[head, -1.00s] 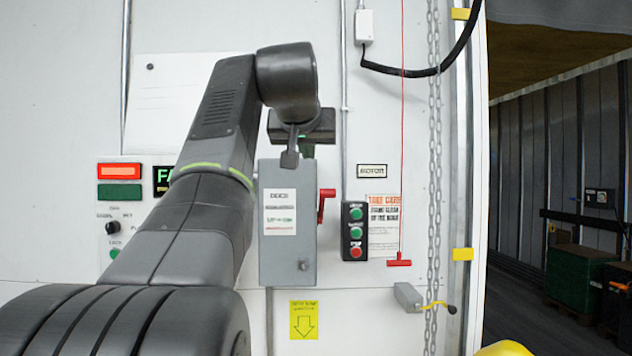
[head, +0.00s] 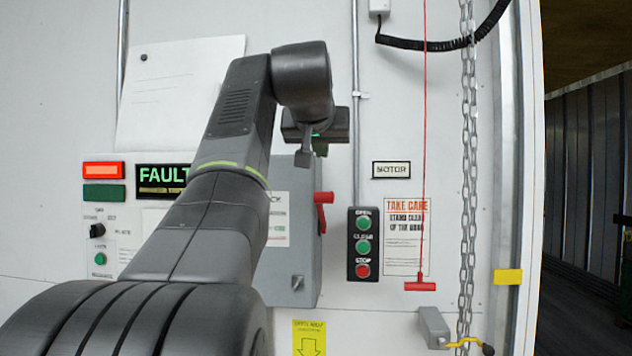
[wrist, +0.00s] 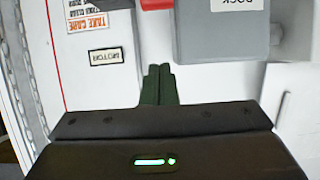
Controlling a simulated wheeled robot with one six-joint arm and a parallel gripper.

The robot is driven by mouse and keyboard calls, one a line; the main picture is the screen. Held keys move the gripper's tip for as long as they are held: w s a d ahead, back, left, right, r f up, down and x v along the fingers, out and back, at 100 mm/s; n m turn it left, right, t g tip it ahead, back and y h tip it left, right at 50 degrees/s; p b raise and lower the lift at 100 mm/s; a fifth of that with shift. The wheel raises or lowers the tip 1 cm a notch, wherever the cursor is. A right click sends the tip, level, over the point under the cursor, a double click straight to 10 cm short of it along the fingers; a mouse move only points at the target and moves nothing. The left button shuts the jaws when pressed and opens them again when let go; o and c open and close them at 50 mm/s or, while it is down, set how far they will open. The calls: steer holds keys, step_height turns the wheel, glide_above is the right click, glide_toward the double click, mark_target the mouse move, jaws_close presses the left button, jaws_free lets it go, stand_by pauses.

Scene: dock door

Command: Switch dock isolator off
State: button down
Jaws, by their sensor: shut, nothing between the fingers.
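The dock isolator is a grey box (head: 292,240) on the white wall, partly hidden behind my arm in the head view. Its red lever (head: 322,208) is on the box's right side, pointing up. In the wrist view the grey box (wrist: 225,35) is at the top right, and the red lever (wrist: 157,4) shows at the top edge, cut off. My gripper (wrist: 159,72) is shut and empty, its dark green fingers together. It is apart from the lever, and in the head view it hangs above the box, its fingertips mostly hidden.
Right of the isolator are a button box (head: 363,244), a TAKE CARE notice (head: 404,237), a red pull cord handle (head: 420,286) and a chain (head: 467,180). A lit FAULT display (head: 163,178) is at left. The open doorway (head: 590,180) is at far right.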

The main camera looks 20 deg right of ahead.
steer(key=p, duration=0.1)
glide_above(324, 192)
steer(key=w+d, duration=0.1)
steer(key=w, duration=0.2)
step_height(324, 192, down, 4)
steer(key=shift+s+a+f, duration=0.2)
steer(key=shift+s+f, duration=0.3)
steer(key=shift+s, duration=0.1)
steer(key=shift+s+a+f, duration=0.15)
steer(key=shift+s+f, duration=0.35)
steer(key=shift+s, duration=0.1)
steer(key=shift+s+f, duration=0.2)
steer(key=shift+f+b, duration=0.3)
steer(key=shift+a, duration=0.1)
steer(key=shift+s, duration=0.1)
steer(key=shift+f, duration=0.1)
